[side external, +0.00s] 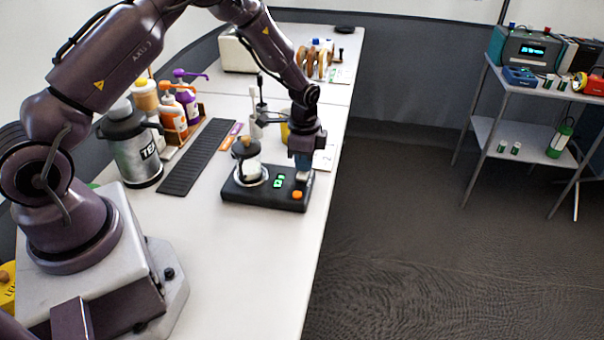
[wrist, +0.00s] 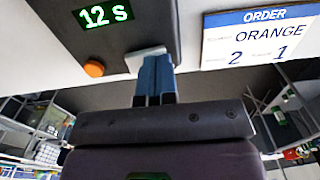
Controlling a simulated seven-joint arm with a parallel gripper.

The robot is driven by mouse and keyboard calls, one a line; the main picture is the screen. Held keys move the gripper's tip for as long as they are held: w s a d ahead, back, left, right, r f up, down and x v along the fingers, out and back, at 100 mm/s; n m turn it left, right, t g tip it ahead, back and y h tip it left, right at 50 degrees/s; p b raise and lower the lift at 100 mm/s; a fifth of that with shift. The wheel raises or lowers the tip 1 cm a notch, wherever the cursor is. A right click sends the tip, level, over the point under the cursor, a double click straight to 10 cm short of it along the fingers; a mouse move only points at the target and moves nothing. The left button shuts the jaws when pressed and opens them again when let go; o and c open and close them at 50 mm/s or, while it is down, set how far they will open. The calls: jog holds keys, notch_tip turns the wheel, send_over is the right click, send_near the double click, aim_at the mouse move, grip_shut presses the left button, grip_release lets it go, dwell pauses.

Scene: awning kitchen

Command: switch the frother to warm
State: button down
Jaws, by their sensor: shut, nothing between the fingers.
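The frother (side external: 237,190) is a black base on the white counter, with a lidded glass jar (side external: 247,168) on its left part. It has a lit green display (side external: 279,181) and an orange button (side external: 297,194). In the wrist view, the display (wrist: 103,14) reads "12 S" and the orange button (wrist: 94,69) is left of my gripper (wrist: 155,62). A light grey switch-like piece (wrist: 146,51) lies right at my blue fingertips, partly hidden by them; I cannot tell its setting or whether they touch it. My shut, empty gripper (side external: 303,170) points down over the base's right end.
An order card (wrist: 258,38) reading "ORANGE" lies beside the frother. Behind the frother stand a whisk-like tool (side external: 257,122) and a yellow cup (side external: 285,132). A black drip mat (side external: 197,157), a steel flask (side external: 133,150) and pump bottles (side external: 172,112) are to the left. The front counter is clear.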

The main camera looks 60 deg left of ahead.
jog(key=shift+r, duration=0.85)
notch_tip(320, 180, up, 10)
dwell(3.8)
jog(key=s+d+r+n+t, duration=0.2)
jog(key=s+d+r+n, duration=0.2)
jog(key=s+r, duration=0.5)
jog(key=s+d+r+n+t, duration=0.3)
jog(key=s+r, duration=0.7)
jog(key=s, duration=0.5)
jog(key=shift+s+d+n+t, duration=0.35)
jog(key=shift+d+n, duration=0.45)
jog(key=shift+n, duration=0.2)
jog(key=shift+r, duration=0.1)
